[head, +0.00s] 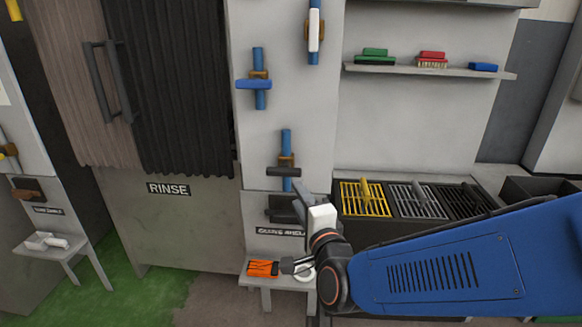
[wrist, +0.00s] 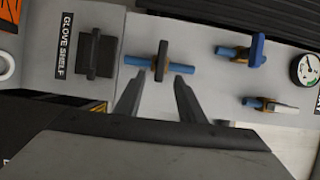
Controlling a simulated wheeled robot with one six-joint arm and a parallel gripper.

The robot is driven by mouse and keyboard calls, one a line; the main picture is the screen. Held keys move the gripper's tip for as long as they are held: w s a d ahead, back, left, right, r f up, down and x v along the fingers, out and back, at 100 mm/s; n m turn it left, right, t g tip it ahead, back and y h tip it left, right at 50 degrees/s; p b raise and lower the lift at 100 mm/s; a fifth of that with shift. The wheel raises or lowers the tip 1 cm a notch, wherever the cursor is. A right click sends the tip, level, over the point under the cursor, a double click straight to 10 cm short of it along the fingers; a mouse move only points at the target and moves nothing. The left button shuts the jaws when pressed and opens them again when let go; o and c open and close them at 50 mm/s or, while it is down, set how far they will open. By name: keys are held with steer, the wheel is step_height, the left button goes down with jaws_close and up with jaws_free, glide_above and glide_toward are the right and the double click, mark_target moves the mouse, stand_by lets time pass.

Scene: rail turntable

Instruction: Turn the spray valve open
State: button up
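Three valves on blue pipes are on the pale panel; I cannot read which is the spray valve. The dark-handled valve (head: 284,171) has its handle across the pipe. The blue-handled valve (head: 254,85) above it is also crosswise. The white-handled valve (head: 315,30) at the top lies along its pipe. In the wrist view, the dark-handled valve (wrist: 161,60) is just beyond my gripper (wrist: 158,88), which is open and empty. The blue-handled valve (wrist: 256,52) and white-handled valve (wrist: 270,104) are to the right. My gripper (head: 298,200) is below the dark-handled valve in the head view.
A black bracket (wrist: 97,52) sits beside the GLOVE SHELF sign (wrist: 64,46). A gauge (wrist: 306,70) is at the right edge. A small shelf with an orange item (head: 262,268) is below. Gridded bins (head: 412,201) stand to the right, under a brush shelf (head: 430,70).

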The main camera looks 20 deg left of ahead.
mark_target(284, 170)
steer(key=x, duration=1.7)
steer(key=shift+w+a+r, duration=0.1)
steer(key=shift+a+r, duration=0.05)
steer(key=shift+r, duration=0.1)
steer(key=c, duration=0.9)
